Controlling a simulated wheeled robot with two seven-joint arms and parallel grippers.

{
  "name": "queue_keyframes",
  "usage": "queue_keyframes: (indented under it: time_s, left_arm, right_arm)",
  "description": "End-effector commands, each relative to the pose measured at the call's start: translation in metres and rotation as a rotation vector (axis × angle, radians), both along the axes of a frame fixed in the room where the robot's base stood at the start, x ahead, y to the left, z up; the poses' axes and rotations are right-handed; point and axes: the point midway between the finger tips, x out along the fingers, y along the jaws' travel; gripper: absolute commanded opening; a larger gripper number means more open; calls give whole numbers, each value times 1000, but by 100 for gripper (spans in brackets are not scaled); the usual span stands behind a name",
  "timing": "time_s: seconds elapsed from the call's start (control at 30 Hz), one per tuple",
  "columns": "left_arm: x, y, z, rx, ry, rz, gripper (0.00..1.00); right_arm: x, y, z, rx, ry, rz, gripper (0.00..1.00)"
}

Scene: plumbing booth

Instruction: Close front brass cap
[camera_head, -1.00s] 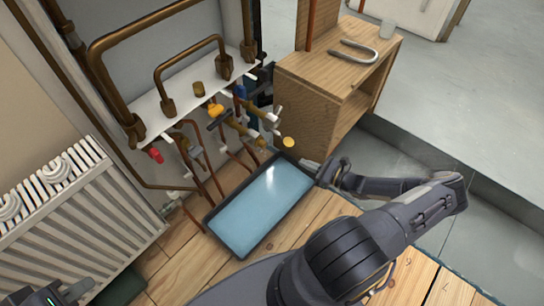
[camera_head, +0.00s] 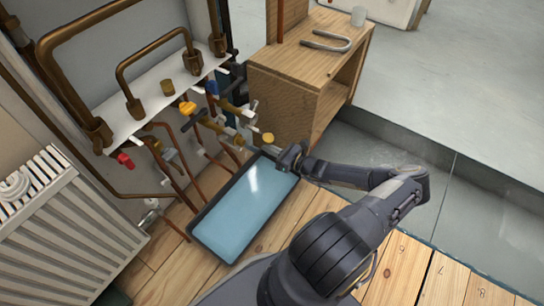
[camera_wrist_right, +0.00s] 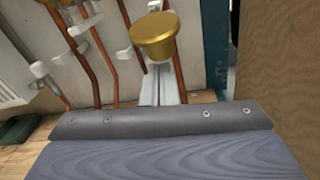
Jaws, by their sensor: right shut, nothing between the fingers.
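The front brass cap (camera_head: 268,138) is a small round golden disc on a pipe fitting, above the far end of the tray in the head view. In the right wrist view the brass cap (camera_wrist_right: 155,35) shows large at the top middle, with its round face towards the camera. My right gripper (camera_head: 285,155) is shut and empty, just to the right of and below the cap. There seems to be a small gap between them, but contact is hard to judge. My left gripper is out of view.
A dark tray with a pale blue inside (camera_head: 243,212) lies below the pipes. A wooden cabinet (camera_head: 285,100) stands behind the gripper, with a bent pipe (camera_head: 326,41) on top. A red-handled valve (camera_head: 125,160) and a white radiator (camera_head: 65,225) are at left.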

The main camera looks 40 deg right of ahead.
Motion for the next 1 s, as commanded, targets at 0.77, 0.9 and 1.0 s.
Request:
queue_keyframes:
  time_s: [0.77,0.9,1.0]
  left_arm:
    - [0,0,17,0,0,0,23]
    - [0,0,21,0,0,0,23]
    - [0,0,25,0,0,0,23]
  right_arm:
    - [-5,-3,16,-14,46,0,0]
    - [-5,-3,15,-18,63,0,0]
    - [-6,-3,16,-23,78,0,0]
